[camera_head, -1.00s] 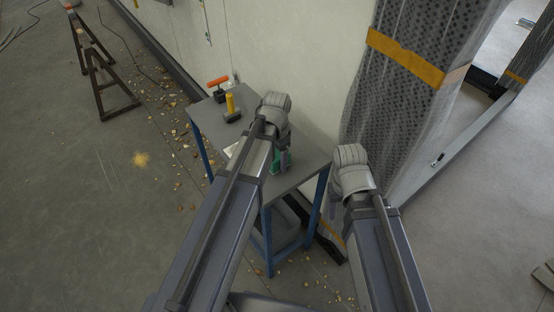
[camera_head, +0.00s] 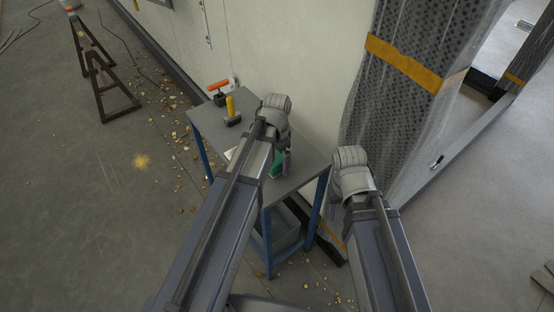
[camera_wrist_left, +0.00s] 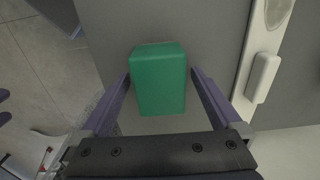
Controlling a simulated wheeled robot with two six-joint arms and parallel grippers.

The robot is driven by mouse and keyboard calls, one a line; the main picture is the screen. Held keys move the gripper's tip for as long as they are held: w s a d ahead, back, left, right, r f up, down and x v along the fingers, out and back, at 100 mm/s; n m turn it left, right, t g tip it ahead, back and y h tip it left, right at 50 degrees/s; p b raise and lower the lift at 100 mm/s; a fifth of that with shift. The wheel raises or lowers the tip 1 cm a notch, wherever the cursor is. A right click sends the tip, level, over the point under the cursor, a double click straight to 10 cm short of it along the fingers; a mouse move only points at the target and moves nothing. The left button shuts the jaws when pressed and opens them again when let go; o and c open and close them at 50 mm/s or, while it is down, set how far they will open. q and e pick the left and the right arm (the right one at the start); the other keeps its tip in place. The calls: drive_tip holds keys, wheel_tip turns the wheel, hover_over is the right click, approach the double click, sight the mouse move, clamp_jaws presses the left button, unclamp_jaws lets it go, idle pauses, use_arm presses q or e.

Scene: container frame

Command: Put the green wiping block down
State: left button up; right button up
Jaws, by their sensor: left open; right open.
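The green wiping block (camera_wrist_left: 159,78) rests on the grey table top (camera_wrist_left: 198,30) in the left wrist view. It lies between the two fingers of my left gripper (camera_wrist_left: 158,82), which is open with a gap on each side of the block. In the head view the green block (camera_head: 278,163) shows only partly, beside my left wrist. My left gripper (camera_head: 282,160) is low over the table there, mostly hidden by its own arm. My right gripper (camera_head: 337,200) hangs to the right of the table, its fingers mostly hidden.
The table (camera_head: 309,158) has blue legs and stands against a pale wall (camera_head: 290,60). A yellow-handled tool (camera_head: 231,108) and an orange-handled tool (camera_head: 218,87) stand at its far left end. A wrapped column (camera_head: 405,90) rises at the right.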

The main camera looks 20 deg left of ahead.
sight(277, 157)
use_arm(q)
wheel_tip(277, 157, up, 11)
drive_tip(key=p, duration=1)
drive_tip(key=s+d+n+y, duration=0.1)
drive_tip(key=s+d+n, duration=0.2)
drive_tip(key=s+d, duration=0.7)
drive_tip(key=s, duration=0.4)
drive_tip(key=shift+d+n, duration=0.15)
drive_tip(key=shift+n, duration=0.25)
use_arm(e)
wheel_tip(277, 157, up, 11)
drive_tip(key=shift+o, duration=0.2)
